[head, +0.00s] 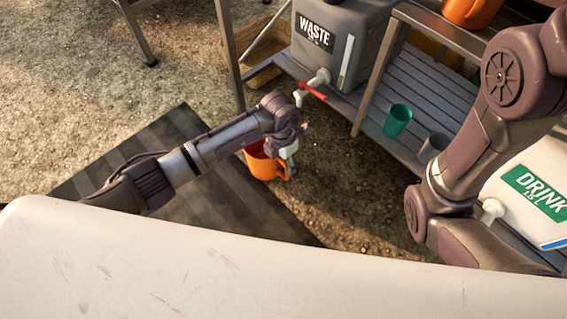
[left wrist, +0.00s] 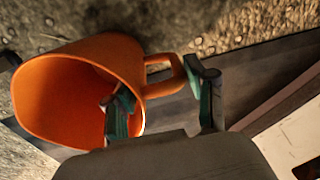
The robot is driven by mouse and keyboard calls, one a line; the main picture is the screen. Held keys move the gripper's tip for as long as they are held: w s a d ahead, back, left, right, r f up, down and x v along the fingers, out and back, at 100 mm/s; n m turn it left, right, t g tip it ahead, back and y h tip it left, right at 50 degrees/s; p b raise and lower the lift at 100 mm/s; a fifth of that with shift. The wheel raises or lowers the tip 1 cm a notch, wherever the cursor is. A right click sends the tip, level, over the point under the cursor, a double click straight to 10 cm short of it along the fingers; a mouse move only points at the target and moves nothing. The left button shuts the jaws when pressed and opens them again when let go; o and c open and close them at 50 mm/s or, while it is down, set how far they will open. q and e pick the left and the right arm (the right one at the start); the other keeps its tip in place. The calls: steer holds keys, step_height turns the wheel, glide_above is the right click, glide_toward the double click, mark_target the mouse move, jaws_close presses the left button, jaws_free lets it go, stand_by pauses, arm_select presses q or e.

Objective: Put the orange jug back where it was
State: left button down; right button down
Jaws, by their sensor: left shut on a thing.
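The orange jug (head: 264,167) hangs at the end of my left arm in the head view, low in front of the metal racks. My left gripper (head: 288,150) is shut on the jug's wall on its handle side. In the left wrist view the jug (left wrist: 100,52) shows its open mouth. One finger of the gripper (left wrist: 160,95) is inside the mouth and the other is outside by the handle. The inside looks empty where it shows. My right arm is at the right of the head view, but its gripper is hidden.
A grey waste tank (head: 335,45) with a red-handled tap stands on a slatted shelf (head: 430,95). A green cup (head: 397,120) and a grey cup (head: 433,146) stand there too. A white drink container (head: 530,195) is at right. Another orange object (head: 470,10) sits top right. A dark mat (head: 180,215) lies on the ground.

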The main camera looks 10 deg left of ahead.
arm_select(q)
steer(key=shift+f, duration=0.1)
steer(key=shift+c, duration=1.8)
jaws_free()
